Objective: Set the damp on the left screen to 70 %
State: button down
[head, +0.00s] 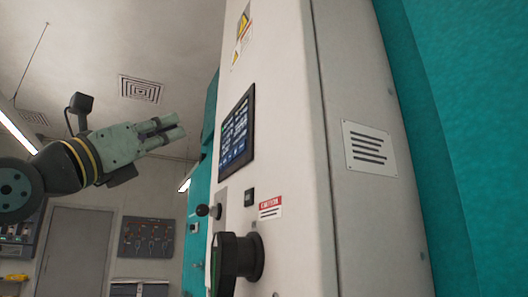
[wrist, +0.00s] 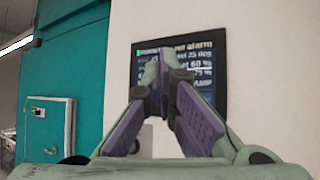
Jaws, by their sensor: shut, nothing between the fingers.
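A dark touch screen (head: 237,135) with rows of pale text and blue buttons is set in the white cabinet front in the head view. In the wrist view the screen (wrist: 208,55) is straight ahead, partly hidden behind my fingers. Its readable text seems to include "no alarm", "25 deg", "60 %" and "75 %"; the left part of the rows is covered. My gripper (head: 180,126) is shut and empty, left of the screen and apart from it, pointing toward the cabinet. My gripper's fingertips (wrist: 158,72) meet in front of the screen in the wrist view.
Below the screen are a black-knobbed lever (head: 208,211), a red-and-white caution label (head: 270,206) and a large dark handle (head: 235,262) sticking out of the cabinet. The air between gripper and screen looks clear.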

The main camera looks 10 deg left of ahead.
aim_at(236, 152)
jog(key=shift+w+a+f+y, duration=0.25)
jog(key=shift+a+f+y, duration=0.2)
jog(key=shift+y, duration=0.25)
jog(key=shift+d, duration=0.1)
jog(key=w+d+b, duration=0.3)
jog(key=w+d, duration=0.2)
jog(key=d, duration=0.2)
jog(key=shift+d+b, duration=0.2)
jog(key=shift+b, duration=0.1)
dwell(1.0)
jog(key=shift+w+d, duration=0.2)
jog(key=shift+d, duration=0.1)
jog(key=shift+w+d+b, duration=0.2)
jog(key=shift+d+b, duration=0.05)
jog(key=shift+b, duration=0.1)
dwell(0.5)
jog(key=shift+s+a+r, duration=0.1)
jog(key=shift+a, duration=0.05)
dwell(0.3)
jog(key=shift+s+a, duration=0.35)
jog(key=shift+a, duration=0.1)
